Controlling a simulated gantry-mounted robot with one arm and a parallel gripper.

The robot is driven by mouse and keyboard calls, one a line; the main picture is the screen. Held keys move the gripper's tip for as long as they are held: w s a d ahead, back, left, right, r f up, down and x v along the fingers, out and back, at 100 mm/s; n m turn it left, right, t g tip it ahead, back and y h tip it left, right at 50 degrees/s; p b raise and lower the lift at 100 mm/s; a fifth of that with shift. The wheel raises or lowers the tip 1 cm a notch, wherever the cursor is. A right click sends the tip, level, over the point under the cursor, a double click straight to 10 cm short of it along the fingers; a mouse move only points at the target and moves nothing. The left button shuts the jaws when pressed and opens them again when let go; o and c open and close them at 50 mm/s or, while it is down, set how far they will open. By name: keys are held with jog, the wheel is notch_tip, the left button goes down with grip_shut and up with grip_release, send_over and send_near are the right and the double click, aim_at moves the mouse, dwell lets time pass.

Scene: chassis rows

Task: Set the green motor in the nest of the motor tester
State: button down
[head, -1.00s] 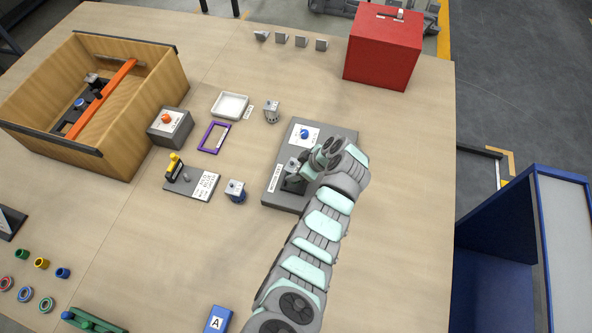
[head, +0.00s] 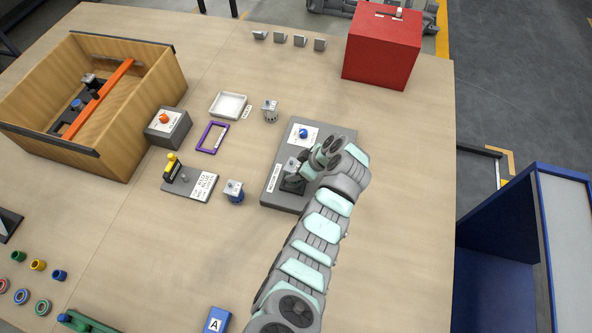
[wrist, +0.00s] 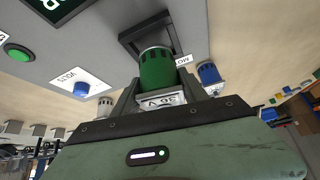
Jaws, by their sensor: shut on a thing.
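The motor tester (head: 337,150) is a dark grey slab on the bench, with a blue knob (head: 303,133) on a white label. My gripper (head: 294,176) is over its near left part. In the wrist view my gripper (wrist: 160,98) is shut on the green motor (wrist: 157,68), a ribbed green cylinder with a labelled plate between the fingers. The motor's round end overlaps the nest (wrist: 135,42), a dark square frame on the tester. I cannot tell whether the motor sits in the nest or just above it. In the head view my arm and gripper hide most of the motor and nest.
A blue motor (head: 234,191) stands close left of the tester and a grey motor (head: 270,110) behind it. A yellow-handled fixture (head: 187,183), purple frame (head: 212,138) and white tray (head: 229,105) lie further left. A red box (head: 383,45) stands at the back. Bench right of the tester is clear.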

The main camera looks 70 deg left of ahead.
jog(key=shift+a+f+b, duration=0.1)
jog(key=shift+f+b, duration=1.55)
jog(key=shift+b, duration=0.35)
jog(key=c, duration=0.5)
grip_release()
jog(key=v, duration=1.1)
jog(key=shift+p, duration=0.35)
jog(key=shift+f, duration=0.1)
